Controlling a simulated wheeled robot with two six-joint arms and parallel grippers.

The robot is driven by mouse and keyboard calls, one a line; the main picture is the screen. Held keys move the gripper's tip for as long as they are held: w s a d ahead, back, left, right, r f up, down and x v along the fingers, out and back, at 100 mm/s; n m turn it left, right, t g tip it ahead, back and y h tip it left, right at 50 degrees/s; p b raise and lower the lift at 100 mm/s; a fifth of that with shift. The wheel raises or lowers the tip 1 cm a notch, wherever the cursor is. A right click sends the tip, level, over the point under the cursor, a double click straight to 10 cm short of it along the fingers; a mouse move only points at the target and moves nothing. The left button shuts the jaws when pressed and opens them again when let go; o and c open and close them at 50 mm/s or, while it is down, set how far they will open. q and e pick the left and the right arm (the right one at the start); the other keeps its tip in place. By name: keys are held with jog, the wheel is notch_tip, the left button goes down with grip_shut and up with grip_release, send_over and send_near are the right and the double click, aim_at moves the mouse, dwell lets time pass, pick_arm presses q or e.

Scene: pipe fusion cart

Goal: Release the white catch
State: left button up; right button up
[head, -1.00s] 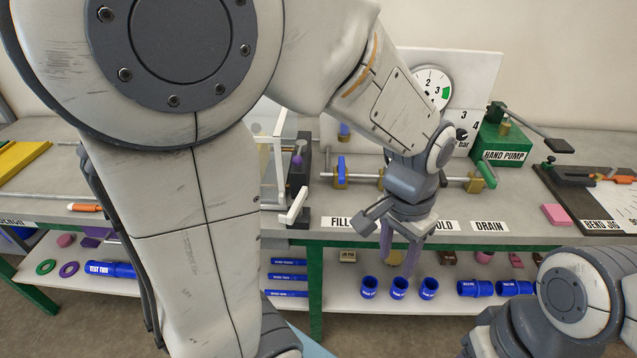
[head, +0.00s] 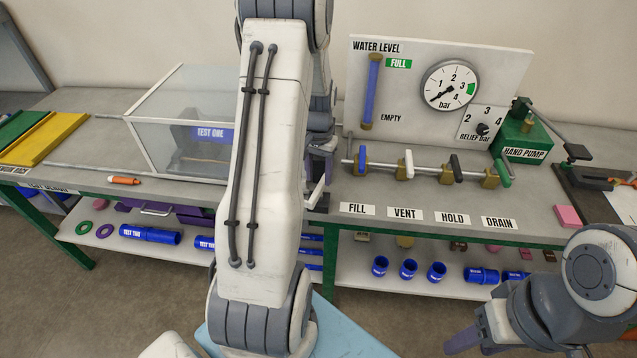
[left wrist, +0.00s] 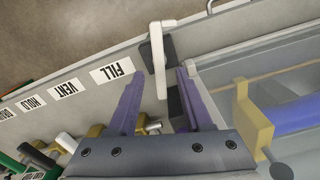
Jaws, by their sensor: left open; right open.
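The white catch (left wrist: 157,55) is an angled white lever on a dark base at the bench's front edge, in the left wrist view. In the head view only a sliver of the white catch (head: 317,191) shows beside my left forearm. My left gripper (left wrist: 158,84) is open, its purple fingers pointing toward the catch, one to each side of its lower end; I see no grip on it. In the head view my left gripper (head: 320,168) is mostly hidden behind my arm. My right gripper (head: 480,335) is open and empty at the lower right, away from the bench.
A clear, white-framed box (head: 165,130) with a TEST ONE pipe stands left of my arm. The valve row (head: 425,168) with blue, white and black handles runs to the right, behind its labels. A gauge panel (head: 480,70) and green hand pump (head: 520,140) stand behind.

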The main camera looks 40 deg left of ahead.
aim_at(319, 187)
pick_arm(q)
jog(key=shift+f+p, duration=0.3)
jog(key=shift+f, duration=1.95)
grip_shut()
jog(key=shift+n, duration=0.5)
grip_release()
jog(key=shift+r, duration=0.15)
